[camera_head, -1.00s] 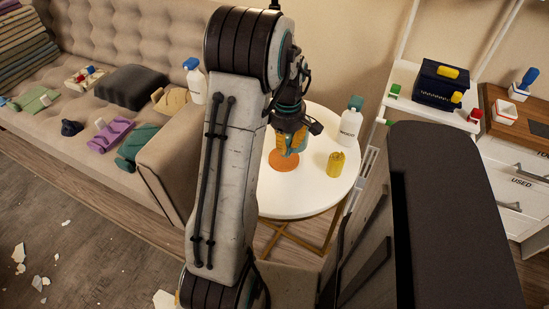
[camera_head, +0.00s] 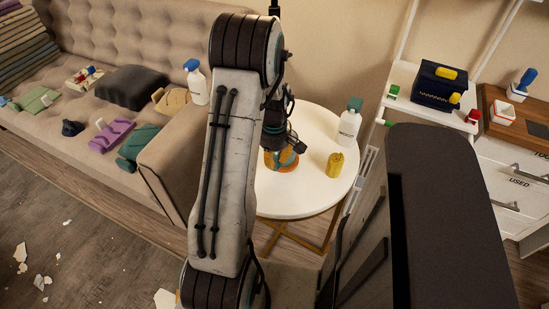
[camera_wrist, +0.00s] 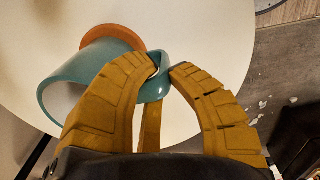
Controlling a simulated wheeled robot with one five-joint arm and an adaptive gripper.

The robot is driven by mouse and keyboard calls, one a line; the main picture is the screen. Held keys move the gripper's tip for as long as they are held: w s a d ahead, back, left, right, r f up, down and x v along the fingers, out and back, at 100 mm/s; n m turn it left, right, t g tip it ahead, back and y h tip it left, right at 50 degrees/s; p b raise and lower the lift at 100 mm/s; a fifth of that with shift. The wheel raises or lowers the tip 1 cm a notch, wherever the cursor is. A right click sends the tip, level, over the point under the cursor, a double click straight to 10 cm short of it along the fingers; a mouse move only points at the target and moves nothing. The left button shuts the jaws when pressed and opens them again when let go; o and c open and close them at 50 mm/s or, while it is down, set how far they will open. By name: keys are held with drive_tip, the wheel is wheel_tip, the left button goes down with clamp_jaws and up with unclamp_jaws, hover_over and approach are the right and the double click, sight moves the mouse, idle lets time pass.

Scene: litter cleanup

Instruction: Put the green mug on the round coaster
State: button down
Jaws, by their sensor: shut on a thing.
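The green mug (camera_wrist: 85,82) looks teal in the wrist view, with its open rim toward the camera and its base end toward the orange round coaster (camera_wrist: 118,35). My gripper (camera_wrist: 164,72) is shut on the mug's handle side, its yellow fingers beside the mug body. In the head view the mug (camera_head: 291,158) and my gripper (camera_head: 279,156) are over the coaster (camera_head: 290,168), which is partly covered. I cannot tell for certain whether the mug's base touches the coaster.
The white round table (camera_head: 300,202) also carries a yellow can (camera_head: 335,165) and a white bottle with a green cap (camera_head: 350,122), both right of my gripper. A sofa (camera_head: 170,165) with several objects stands left. A white shelf unit (camera_head: 410,90) stands right.

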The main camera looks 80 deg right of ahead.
drive_tip(key=c, duration=1.1)
unclamp_jaws()
wheel_tip(320, 180, up, 12)
drive_tip(key=shift+w+a+r+b, duration=0.1)
drive_tip(key=shift+a+b, duration=0.05)
drive_tip(key=shift+b, duration=0.4)
